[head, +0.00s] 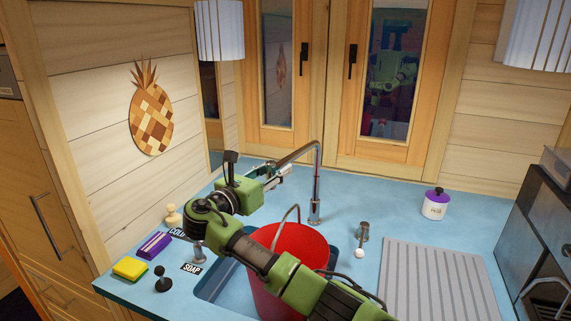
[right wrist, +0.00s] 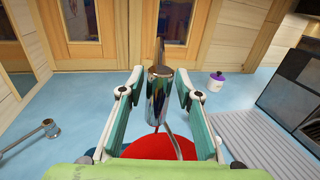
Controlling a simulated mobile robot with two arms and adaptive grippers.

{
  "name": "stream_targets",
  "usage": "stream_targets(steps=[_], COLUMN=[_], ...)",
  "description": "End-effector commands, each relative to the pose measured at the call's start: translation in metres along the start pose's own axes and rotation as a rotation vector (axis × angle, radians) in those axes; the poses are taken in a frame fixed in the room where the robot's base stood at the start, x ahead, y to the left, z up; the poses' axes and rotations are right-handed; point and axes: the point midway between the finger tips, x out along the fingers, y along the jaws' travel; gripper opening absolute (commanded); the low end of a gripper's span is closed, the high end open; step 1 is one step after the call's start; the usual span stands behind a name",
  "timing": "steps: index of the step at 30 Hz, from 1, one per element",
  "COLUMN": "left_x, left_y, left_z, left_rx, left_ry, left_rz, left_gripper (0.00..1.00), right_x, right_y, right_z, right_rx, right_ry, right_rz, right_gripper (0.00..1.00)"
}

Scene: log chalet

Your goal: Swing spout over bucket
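The metal spout (head: 300,153) rises from the back of the counter in the head view and bends left, out to my right gripper (head: 279,171). In the right wrist view the spout (right wrist: 160,95) lies between the two fingers of the right gripper (right wrist: 161,120), with a visible gap on each side, so the gripper is open around it. The red bucket (head: 303,243) stands in the blue sink (head: 211,286), with its handle raised, partly hidden by my right arm. Its red top (right wrist: 160,149) shows below the spout in the wrist view. My left gripper is not in view.
A yellow sponge (head: 131,268), a purple box (head: 156,245), a black stopper (head: 163,279) and a soap pump (head: 199,252) crowd the left counter. A tap lever (head: 361,236) stands right of the bucket. A purple-lidded jar (head: 435,203) and ribbed drainboard (head: 435,280) lie further right.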

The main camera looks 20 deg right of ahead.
Motion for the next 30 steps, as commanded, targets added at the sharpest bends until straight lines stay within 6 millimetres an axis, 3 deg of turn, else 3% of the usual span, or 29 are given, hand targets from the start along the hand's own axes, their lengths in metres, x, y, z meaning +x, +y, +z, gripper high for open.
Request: stream_targets(steps=[3,9,30], left_x=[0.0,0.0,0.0], left_y=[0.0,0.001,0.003], left_z=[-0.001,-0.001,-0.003], left_rx=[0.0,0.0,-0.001], left_ry=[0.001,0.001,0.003], left_rz=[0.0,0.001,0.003], left_gripper=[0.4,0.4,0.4], right_x=[-0.024,-0.047,-0.052], right_y=[0.001,0.0,0.0], right_z=[-0.001,-0.001,-0.001], right_rx=[0.0,-0.001,-0.001], right_ry=[0.003,0.002,0.002], right_rz=[0.002,0.0,-0.001], right_gripper=[0.32,0.32,0.32])
